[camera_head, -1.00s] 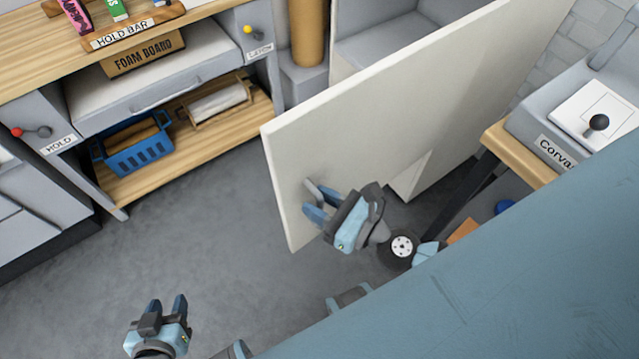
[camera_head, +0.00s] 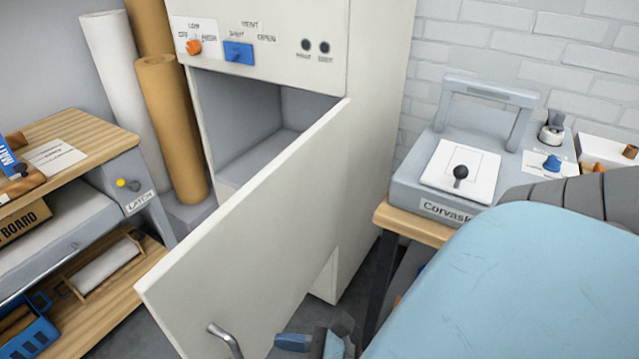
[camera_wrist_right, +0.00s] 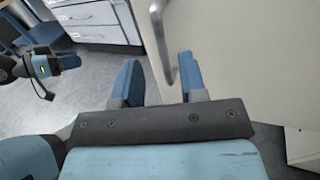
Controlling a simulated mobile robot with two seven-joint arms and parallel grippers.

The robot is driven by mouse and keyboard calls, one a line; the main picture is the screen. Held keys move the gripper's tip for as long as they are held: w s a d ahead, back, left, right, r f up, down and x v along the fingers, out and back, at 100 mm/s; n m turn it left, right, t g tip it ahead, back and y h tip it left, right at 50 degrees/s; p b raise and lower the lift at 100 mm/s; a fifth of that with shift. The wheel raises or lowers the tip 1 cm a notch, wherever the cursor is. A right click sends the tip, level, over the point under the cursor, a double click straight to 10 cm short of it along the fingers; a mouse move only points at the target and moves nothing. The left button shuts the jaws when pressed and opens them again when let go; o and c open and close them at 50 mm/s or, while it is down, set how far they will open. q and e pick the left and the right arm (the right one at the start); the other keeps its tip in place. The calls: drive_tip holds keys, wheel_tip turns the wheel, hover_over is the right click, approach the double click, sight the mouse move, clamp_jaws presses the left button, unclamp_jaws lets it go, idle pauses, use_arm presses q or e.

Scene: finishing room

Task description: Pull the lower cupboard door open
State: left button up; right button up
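The pale cupboard door (camera_head: 250,225) stands swung out from the tall cupboard (camera_head: 375,110), and the grey interior (camera_head: 240,115) shows behind it. Its bar handle (camera_head: 226,340) is at the lower edge of the head view; it also shows in the right wrist view (camera_wrist_right: 162,45). My right gripper (camera_head: 292,342) is right of the handle and apart from it in the head view. In the right wrist view its two blue fingers (camera_wrist_right: 160,78) are spread, with the handle appearing between them and no grip on it. My left gripper (camera_wrist_right: 68,61) shows at the left of the right wrist view, away from the door; its finger opening is unclear.
A wooden bench (camera_head: 75,130) with shelves stands left, with rolls (camera_head: 170,125) behind it. A grey machine (camera_head: 455,165) on a wood-topped table (camera_head: 410,222) stands right of the cupboard. Grey floor (camera_wrist_right: 95,90) lies clear in front of the door.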

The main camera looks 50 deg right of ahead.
use_arm(q)
drive_tip(key=shift+d+r+b, duration=0.1)
drive_tip(key=shift+r+b, duration=0.1)
drive_tip(key=shift+b, duration=0.25)
use_arm(e)
drive_tip(key=v, duration=0.5)
drive_tip(key=shift+s+d, duration=0.2)
drive_tip(key=shift+s, duration=0.05)
use_arm(q)
drive_tip(key=shift+f, duration=0.25)
